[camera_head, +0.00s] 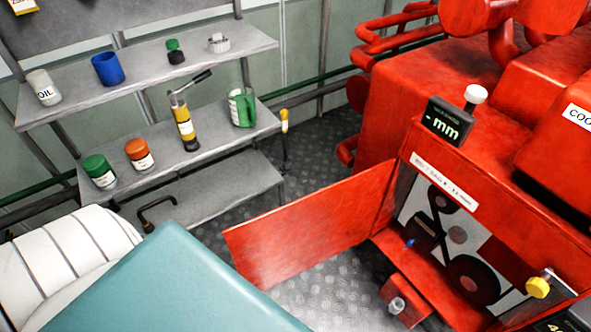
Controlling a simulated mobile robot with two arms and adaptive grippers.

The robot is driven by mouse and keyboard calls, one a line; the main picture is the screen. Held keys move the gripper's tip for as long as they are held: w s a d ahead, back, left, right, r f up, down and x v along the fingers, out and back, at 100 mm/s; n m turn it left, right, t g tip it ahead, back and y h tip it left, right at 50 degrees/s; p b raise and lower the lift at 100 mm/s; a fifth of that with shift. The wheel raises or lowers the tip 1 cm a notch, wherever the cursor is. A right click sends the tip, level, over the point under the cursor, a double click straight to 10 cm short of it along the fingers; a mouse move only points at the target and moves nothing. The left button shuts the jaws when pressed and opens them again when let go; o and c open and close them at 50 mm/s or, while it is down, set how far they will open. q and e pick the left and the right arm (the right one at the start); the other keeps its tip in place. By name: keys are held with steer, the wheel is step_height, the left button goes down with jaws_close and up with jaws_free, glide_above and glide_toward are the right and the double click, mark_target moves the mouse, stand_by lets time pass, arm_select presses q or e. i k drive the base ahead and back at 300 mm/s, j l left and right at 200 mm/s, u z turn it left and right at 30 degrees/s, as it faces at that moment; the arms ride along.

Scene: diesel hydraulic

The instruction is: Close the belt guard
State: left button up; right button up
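The belt guard (310,225) is a flat red panel hinged to the left side of the red engine housing. It stands swung wide open to the left, its free edge apart from the housing. Through the opening I see a dark belt (452,240) running around black pulleys (472,279). A yellow knob (537,287) sits at the opening's lower right. A small blue-tipped part (409,243) shows inside, near the hinge side. Neither my left nor my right gripper is in view.
A display reading "- mm" (447,122) stands on the housing. At left, grey shelves (150,62) hold several cans, a mug, a jug and a yellow pump. A teal surface (180,285) and white padded seat (65,262) fill the lower left. A small red block (405,300) sits below the opening.

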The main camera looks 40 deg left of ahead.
mark_target(268, 249)
steer(key=i+j+z, duration=0.25)
steer(key=j, duration=1)
steer(key=j+z, duration=0.3)
steer(key=j, duration=0.95)
steer(key=k, duration=0.05)
